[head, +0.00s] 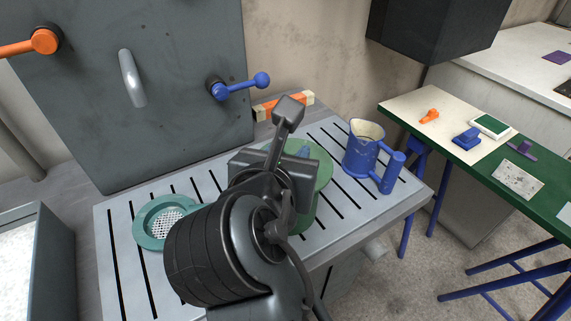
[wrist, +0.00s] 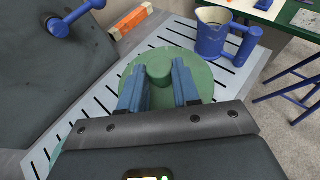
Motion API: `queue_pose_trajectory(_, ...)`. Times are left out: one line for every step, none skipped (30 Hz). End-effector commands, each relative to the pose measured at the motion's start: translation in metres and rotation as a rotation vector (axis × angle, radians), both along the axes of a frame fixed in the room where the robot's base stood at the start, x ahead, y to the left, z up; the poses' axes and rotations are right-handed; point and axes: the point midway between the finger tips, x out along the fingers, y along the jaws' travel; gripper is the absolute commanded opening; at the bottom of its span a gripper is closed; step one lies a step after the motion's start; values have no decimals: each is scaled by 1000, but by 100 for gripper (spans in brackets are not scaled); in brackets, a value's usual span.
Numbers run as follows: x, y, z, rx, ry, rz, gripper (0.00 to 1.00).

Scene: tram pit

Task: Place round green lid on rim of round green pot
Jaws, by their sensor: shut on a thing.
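The round green lid (head: 324,168) shows partly behind my gripper (head: 298,156) in the head view. In the wrist view the lid (wrist: 172,58) lies flat below the fingers, with its round knob in the middle. My gripper (wrist: 159,84) is shut on the lid's knob, with one blue finger on each side. The round green pot (head: 303,219) shows in part under the lid on the slotted metal top; my arm hides much of it. Whether the lid touches the pot's rim all round cannot be told.
A blue jug (head: 364,147) stands close to the right of the lid. A green strainer (head: 147,231) lies at the left on the slotted top (head: 350,209). An orange-and-cream bar (head: 283,106) lies behind. A grey panel with a blue handle (head: 240,88) rises at the back left.

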Motion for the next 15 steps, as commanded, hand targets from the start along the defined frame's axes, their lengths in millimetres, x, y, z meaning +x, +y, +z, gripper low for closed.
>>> queue_pose_trajectory(2, 4, -3, -1, 0, 0, 2)
queue_pose_trajectory(3, 5, -4, -1, 0, 0, 2)
queue_pose_trajectory(4, 6, -5, -1, 0, 0, 2)
queue_pose_trajectory(4, 7, -6, 0, 0, 0, 2)
queue_pose_trajectory(5, 7, -7, 0, 0, 1, 2)
queue_pose_trajectory(5, 7, -10, -1, 0, 1, 2)
queue_pose_trajectory(4, 7, -13, 0, 1, 1, 2)
queue_pose_trajectory(4, 7, -16, -1, 1, 2, 2)
queue_pose_trajectory(4, 7, -22, -2, 2, 1, 2)
queue_pose_trajectory(4, 7, -26, -2, 2, 2, 2)
queue_pose_trajectory(4, 7, -31, -3, 3, 2, 2)
queue_pose_trajectory(4, 7, -37, -3, 4, 2, 2)
queue_pose_trajectory(4, 7, -40, -2, 2, 1, 2)
queue_pose_trajectory(4, 7, -43, -1, 1, 2, 2)
queue_pose_trajectory(4, 7, -45, 0, 1, 1, 2)
